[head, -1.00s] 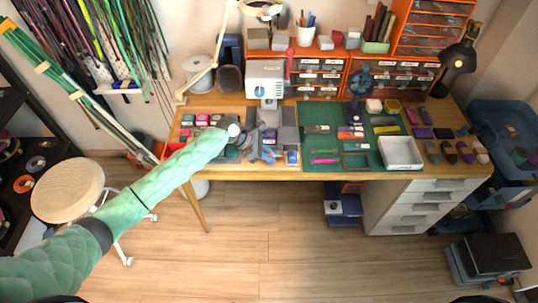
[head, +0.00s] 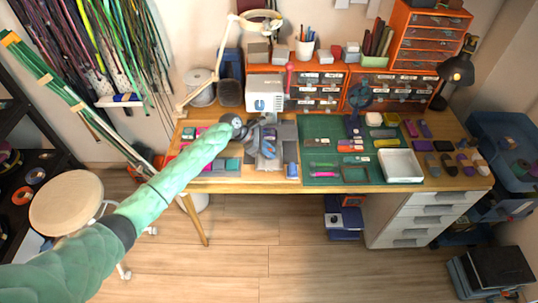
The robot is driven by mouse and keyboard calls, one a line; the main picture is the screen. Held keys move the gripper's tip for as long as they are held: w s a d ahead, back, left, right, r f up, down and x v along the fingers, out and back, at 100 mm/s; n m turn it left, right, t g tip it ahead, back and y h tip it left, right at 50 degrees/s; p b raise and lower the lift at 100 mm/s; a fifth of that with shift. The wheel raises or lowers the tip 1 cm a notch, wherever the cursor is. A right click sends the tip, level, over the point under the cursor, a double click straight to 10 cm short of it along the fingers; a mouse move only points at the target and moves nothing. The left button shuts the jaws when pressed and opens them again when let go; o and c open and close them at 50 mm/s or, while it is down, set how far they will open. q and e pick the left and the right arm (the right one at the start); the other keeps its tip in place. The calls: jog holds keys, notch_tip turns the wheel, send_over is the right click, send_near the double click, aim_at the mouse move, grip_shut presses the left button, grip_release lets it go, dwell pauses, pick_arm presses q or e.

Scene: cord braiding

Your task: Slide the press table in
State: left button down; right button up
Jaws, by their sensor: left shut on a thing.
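The white press (head: 265,92) stands at the back of the wooden bench, left of centre. Its grey press table (head: 288,133) shows low in front of it, partly covered by my gripper. My left gripper (head: 266,148) reaches in from the left at the front of the press. It is shut on what looks like the press table; the fingers are small and the contact is hard to make out. My right gripper is not in view.
A green cutting mat (head: 318,128) with small tools and a white tray (head: 400,166) lie to the right on the bench. Small coloured boxes (head: 187,134) lie left of the press. Orange drawer units (head: 318,76) stand behind. A round stool (head: 66,200) stands at the lower left.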

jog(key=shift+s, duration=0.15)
pick_arm(q)
jog(key=c, duration=1.3)
grip_release()
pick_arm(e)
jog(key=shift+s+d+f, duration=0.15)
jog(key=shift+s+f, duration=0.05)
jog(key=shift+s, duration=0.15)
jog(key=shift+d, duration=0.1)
pick_arm(q)
jog(key=shift+a+r, duration=0.35)
jog(key=shift+a, duration=0.1)
jog(key=b+v, duration=0.2)
jog(key=v, duration=0.3)
jog(key=shift+b+v, duration=0.3)
jog(key=shift+v, duration=0.55)
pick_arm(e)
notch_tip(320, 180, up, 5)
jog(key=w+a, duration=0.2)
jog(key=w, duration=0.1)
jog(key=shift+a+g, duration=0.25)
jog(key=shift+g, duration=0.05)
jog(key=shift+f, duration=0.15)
